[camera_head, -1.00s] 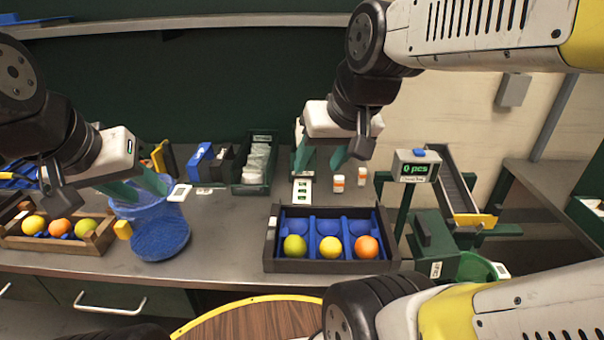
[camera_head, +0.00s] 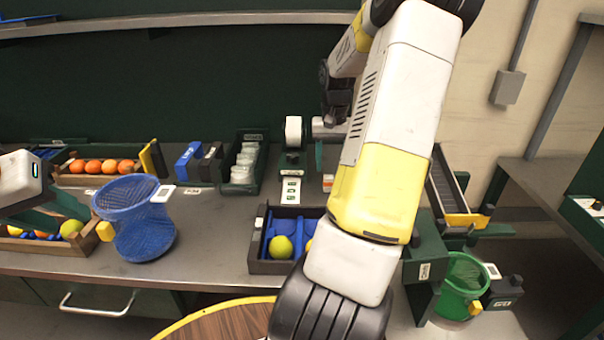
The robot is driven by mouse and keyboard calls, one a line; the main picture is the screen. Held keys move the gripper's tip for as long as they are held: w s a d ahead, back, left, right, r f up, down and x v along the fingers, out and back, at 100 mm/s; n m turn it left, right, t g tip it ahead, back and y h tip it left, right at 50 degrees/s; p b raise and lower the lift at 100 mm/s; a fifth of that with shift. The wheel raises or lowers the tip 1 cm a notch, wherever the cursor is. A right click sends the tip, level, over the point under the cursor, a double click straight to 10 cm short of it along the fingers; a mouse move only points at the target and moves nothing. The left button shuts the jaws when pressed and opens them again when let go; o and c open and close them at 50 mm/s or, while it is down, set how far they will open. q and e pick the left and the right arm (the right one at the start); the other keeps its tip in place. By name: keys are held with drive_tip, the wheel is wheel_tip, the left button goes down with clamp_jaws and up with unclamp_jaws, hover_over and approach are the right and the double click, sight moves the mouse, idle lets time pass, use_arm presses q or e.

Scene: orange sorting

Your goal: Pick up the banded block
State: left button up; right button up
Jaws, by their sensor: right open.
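I cannot clearly make out a banded block in the head view; my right arm covers much of the middle of the bench. My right gripper (camera_head: 320,155) is mostly hidden behind that arm, above the back middle of the bench. It is open, and I see nothing held in its visible part. My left gripper (camera_head: 62,206) is at the left edge, over the front left crate and left of the blue mesh basket (camera_head: 140,235). Its teal fingers show partly, and their gap is unclear.
A wooden crate (camera_head: 75,180) of oranges stands at back left. A blue box (camera_head: 188,160) and green bin (camera_head: 240,187) stand behind. A green basket (camera_head: 462,290) is at right.

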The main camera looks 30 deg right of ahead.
sight(329, 176)
drive_tip(key=f, duration=0.7)
drive_tip(key=shift+w+a, duration=0.15)
drive_tip(key=shift+w, duration=0.1)
clamp_jaws()
